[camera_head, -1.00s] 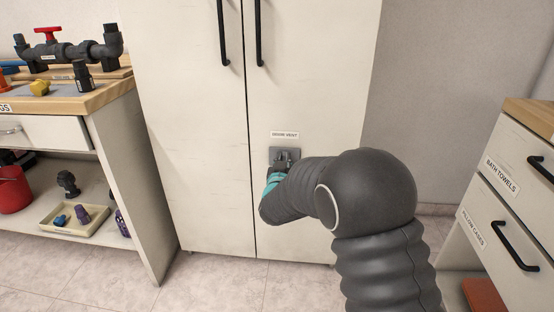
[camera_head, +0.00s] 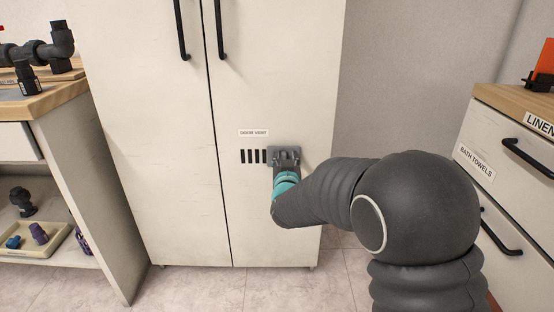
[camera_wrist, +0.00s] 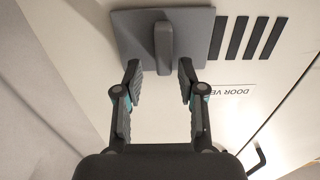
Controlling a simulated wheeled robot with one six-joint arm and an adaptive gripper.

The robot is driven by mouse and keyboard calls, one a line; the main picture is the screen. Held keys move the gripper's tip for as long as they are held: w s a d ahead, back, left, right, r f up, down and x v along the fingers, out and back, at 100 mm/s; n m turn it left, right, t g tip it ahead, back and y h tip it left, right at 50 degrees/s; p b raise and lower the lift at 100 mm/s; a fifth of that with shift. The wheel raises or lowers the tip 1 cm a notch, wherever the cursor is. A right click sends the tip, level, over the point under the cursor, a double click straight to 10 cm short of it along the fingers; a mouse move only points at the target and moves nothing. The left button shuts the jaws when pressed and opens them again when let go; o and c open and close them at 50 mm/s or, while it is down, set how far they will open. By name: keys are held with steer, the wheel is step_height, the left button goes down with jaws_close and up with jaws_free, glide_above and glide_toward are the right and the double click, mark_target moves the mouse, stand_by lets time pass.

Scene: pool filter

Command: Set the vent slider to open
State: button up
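The vent slider is a grey plate (camera_head: 293,152) on the right cabinet door, and it also shows in the wrist view (camera_wrist: 196,32). A raised handle (camera_wrist: 163,40) stands at its middle. Several dark vent slots (camera_head: 253,156) lie uncovered to its left in the head view. They also show in the wrist view (camera_wrist: 248,38), right of the plate. My gripper (camera_wrist: 160,66) is open. Its two fingers are apart on either side of the handle's near end, with a gap to each side. In the head view my gripper (camera_head: 286,160) is at the plate, partly hiding it.
A "DOOR VENT" label (camera_head: 253,133) is above the slots. The cabinet has long black handles (camera_head: 220,30) higher up. A workbench (camera_head: 55,100) with shelves stands at the left. A drawer unit (camera_head: 500,185) stands at the right. The floor before the cabinet shows tiles.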

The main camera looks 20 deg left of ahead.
steer(key=v, duration=1.2)
steer(key=shift+d+f, duration=0.1)
stand_by(0.4)
